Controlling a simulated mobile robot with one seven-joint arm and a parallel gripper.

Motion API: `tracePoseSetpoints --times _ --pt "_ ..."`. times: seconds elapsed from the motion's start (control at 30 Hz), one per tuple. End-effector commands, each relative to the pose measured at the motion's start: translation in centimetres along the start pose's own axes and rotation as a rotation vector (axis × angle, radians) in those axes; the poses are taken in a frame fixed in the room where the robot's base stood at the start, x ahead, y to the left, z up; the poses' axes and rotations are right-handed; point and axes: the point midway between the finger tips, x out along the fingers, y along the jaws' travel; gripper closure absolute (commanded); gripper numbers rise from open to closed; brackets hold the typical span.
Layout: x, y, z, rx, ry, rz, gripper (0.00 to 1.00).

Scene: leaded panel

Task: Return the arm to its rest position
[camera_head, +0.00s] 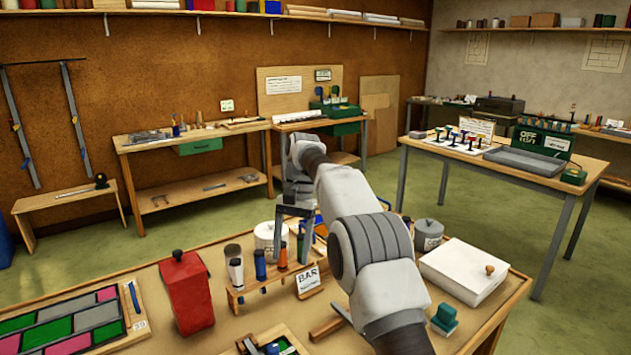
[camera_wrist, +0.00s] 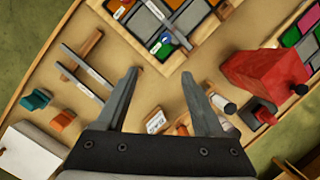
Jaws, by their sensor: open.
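My arm reaches up and away from the lower right over the workbench (camera_head: 130,262) in the head view. My gripper (camera_head: 290,228) points down above the bench, its fingers partly hidden among things behind. In the wrist view my gripper (camera_wrist: 160,75) is open, with two dark fingers spread wide and nothing between them. Below it lie the brown bench top (camera_wrist: 110,60), a small white label card (camera_wrist: 156,121) and the edge of a compartment tray (camera_wrist: 150,62). The fingers appear to be above the bench and not touching anything.
A red container (camera_head: 186,290), a wooden rack (camera_head: 270,285) of upright handled tools, a white lidded box (camera_head: 463,272) and a green-blue block (camera_head: 445,318) stand on the bench. A panel of coloured panes (camera_head: 65,325) lies at left.

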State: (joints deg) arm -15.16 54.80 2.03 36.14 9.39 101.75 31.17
Motion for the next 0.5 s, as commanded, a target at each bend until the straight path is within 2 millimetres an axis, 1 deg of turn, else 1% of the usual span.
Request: tracePoseSetpoints --times 0.03,0.2,0.37,0.5 --pt "-1.4 0.7 0.6 -0.004 0.021 -0.007 0.31" --pt "-4.6 2.8 2.3 -0.027 0.087 -0.026 0.31" --pt "-7.2 5.0 4.3 -0.046 0.150 -0.039 0.31" --pt "-9.0 7.2 6.4 -0.065 0.206 -0.047 0.31"
